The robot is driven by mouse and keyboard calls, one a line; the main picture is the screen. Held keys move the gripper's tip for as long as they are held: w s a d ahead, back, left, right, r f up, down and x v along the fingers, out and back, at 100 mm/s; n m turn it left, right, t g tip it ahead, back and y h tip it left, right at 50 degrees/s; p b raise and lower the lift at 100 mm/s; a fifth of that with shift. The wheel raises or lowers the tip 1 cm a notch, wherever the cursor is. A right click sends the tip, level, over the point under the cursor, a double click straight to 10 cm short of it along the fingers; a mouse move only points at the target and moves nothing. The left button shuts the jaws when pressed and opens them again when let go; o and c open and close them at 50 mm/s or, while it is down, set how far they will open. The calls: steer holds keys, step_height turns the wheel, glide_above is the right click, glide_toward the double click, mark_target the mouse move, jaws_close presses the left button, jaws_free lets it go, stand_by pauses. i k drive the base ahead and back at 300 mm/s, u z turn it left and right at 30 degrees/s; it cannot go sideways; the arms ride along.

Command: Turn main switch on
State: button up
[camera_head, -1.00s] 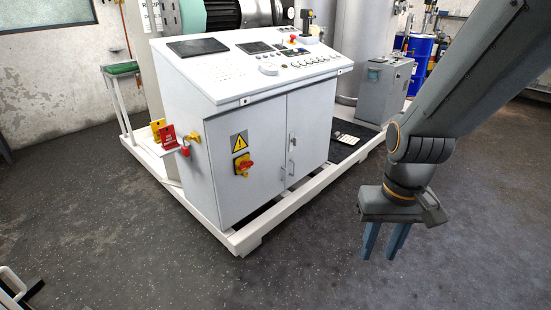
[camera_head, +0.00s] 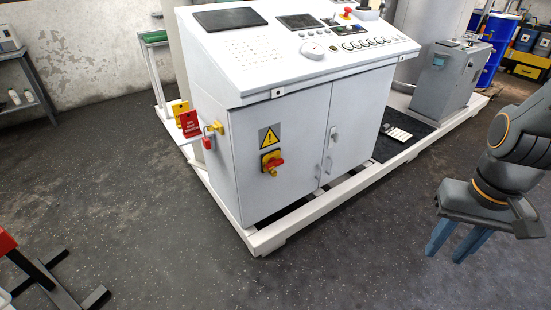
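The main switch (camera_head: 272,162) is a red rotary knob on a yellow plate, low on the front of the white control cabinet (camera_head: 290,190). A yellow warning triangle (camera_head: 269,138) sits just above it. A red padlock (camera_head: 207,143) and red and yellow tags (camera_head: 190,123) hang on a yellow holder at the cabinet's left side, apart from the knob. My gripper (camera_head: 458,245) is at the right, pointing down, well away from the switch. Its two blue fingers stand apart with nothing seen between them.
A pale base frame (camera_head: 270,238) runs around the cabinet at floor level. A grey box (camera_head: 447,78) and blue drums (camera_head: 492,50) stand at the back right. A red-topped stand (camera_head: 8,243) is at the lower left. The floor before the cabinet is clear.

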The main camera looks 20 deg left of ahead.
mark_target(273, 163)
steer(key=u, duration=0.55)
steer(key=i, duration=0.85)
steer(key=u, duration=0.7)
